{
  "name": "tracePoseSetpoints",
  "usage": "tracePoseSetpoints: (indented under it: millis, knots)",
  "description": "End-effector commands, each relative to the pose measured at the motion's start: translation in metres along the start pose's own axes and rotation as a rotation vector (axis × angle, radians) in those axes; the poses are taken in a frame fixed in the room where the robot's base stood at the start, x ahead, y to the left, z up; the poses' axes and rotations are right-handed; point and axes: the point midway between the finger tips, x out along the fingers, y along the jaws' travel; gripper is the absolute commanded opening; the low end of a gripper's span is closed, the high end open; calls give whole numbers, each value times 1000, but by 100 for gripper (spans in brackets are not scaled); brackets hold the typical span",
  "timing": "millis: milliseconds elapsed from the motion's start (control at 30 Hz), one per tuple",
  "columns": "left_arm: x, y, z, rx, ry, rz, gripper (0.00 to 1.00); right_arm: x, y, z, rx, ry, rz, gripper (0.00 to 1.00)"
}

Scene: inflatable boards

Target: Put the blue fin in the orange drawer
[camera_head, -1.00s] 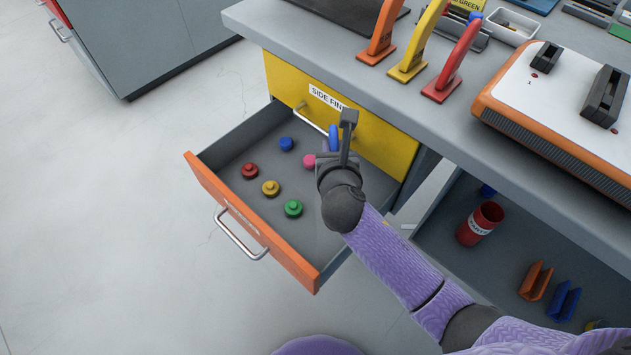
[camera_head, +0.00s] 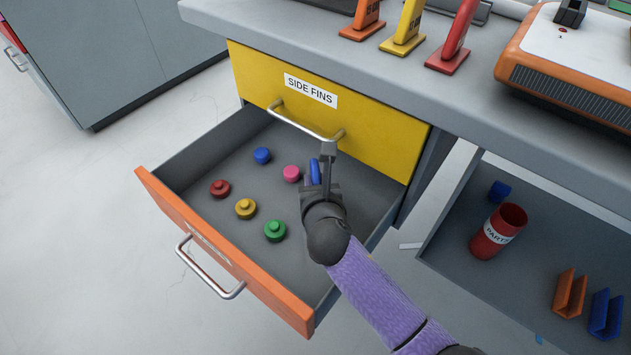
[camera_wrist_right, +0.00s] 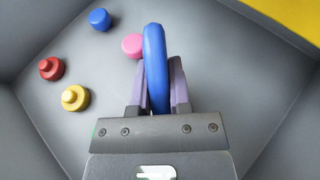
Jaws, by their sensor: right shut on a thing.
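The orange drawer (camera_head: 228,258) is pulled open below the closed yellow drawer labelled SIDE FINS. My right gripper (camera_head: 321,172) is over the right part of the open drawer. It is shut on the blue fin (camera_head: 314,172), which is mostly hidden by the gripper in the head view. In the right wrist view the blue fin (camera_wrist_right: 155,70) stands between the two fingers (camera_wrist_right: 161,85), with the drawer floor behind it. I cannot tell whether the fin touches the floor. My left gripper is not in view.
Several round valve-like pieces lie in the drawer: blue (camera_head: 262,155), pink (camera_head: 291,173), red (camera_head: 220,189), yellow (camera_head: 245,208) and green (camera_head: 275,230). The yellow drawer (camera_head: 370,135) and its handle (camera_head: 305,125) are close behind the gripper. The worktop (camera_head: 300,45) is above.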

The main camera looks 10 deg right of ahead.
Motion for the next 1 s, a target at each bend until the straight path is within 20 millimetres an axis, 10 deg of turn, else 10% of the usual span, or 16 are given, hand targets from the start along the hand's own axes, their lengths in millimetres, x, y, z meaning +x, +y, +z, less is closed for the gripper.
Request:
tracePoseSetpoints:
  millis: [67,100,233,567,1000]
  knots:
    - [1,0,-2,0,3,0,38,1,0,-3,-1,1,-1,0]
    - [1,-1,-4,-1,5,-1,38,1,0,-3,-1,1,-1,29]
    - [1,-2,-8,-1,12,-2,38,1,0,-2,-1,1,-1,57]
    - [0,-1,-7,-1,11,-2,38,0,0,1,1,-1,0,58]
    - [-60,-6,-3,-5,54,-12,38,-99,0,7,0,-2,0,58]
